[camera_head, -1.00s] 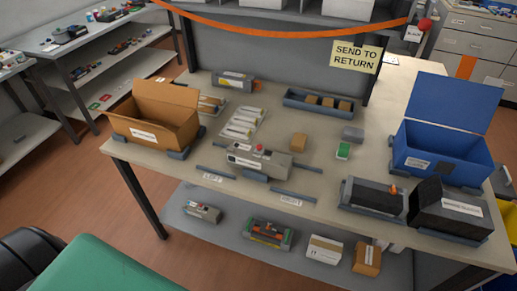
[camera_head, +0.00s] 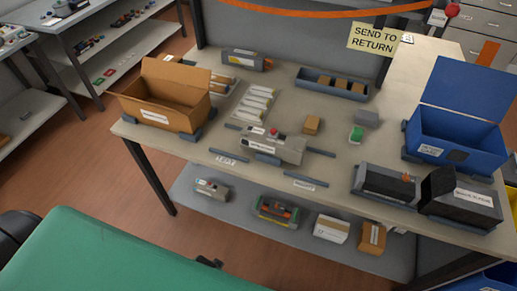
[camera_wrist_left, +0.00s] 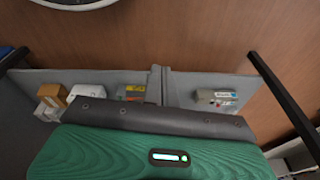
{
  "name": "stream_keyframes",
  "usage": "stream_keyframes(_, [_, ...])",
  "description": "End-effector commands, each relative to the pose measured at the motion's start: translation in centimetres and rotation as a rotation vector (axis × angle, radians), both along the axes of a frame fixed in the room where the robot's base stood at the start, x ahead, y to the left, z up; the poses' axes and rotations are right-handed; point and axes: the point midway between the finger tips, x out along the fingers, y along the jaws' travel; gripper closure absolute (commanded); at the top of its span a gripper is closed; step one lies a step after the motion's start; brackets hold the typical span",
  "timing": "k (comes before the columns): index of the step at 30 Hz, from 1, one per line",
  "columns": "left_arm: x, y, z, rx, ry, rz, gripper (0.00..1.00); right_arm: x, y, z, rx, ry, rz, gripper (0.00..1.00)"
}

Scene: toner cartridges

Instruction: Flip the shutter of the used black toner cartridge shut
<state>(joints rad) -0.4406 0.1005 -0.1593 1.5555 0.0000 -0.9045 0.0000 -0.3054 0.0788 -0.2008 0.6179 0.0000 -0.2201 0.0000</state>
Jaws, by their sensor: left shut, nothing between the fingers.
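A dark cartridge-like block (camera_head: 388,183) with a small orange part on top lies in a grey cradle at the bench's right front. It may be the used black toner cartridge; its shutter is too small to make out. A grey unit (camera_head: 272,147) with a red knob stands mid-bench. My left gripper (camera_head: 208,262) shows as a small dark shape beyond my green arm, low in front of the bench and far from the dark block. In the left wrist view its fingers (camera_wrist_left: 158,72) are together and empty, before the lower shelf. My right gripper is out of view.
An open cardboard box (camera_head: 165,105) stands at the left, and an open blue bin (camera_head: 455,135) at the right. A black labelled box (camera_head: 460,200) sits beside the dark block. The lower shelf (camera_head: 240,210) holds cartridges and boxes. Floor is clear left of the bench.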

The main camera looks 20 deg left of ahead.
Motion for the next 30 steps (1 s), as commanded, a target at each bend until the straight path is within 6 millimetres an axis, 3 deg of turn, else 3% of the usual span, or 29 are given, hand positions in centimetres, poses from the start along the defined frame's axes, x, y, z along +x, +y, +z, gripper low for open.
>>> stream_keyframes(1, [0.7,-0.1,2.2,-0.002,-0.012,0.002,1.0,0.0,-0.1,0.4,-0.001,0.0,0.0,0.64])
stream_keyframes(14, [4.8,0.1,20.5,-0.027,-0.133,0.081,1.0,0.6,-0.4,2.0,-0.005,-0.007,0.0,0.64])
stream_keyframes(18, [7.6,0.6,27.1,-0.097,-0.28,0.223,1.0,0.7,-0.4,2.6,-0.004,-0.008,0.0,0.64])
stream_keyframes(24, [12.4,0.9,31.0,-0.273,-0.475,0.433,1.0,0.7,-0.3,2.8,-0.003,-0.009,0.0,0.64])
stream_keyframes(30, [17.0,1.0,33.3,-0.513,-0.62,0.612,1.0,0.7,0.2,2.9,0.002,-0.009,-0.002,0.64])
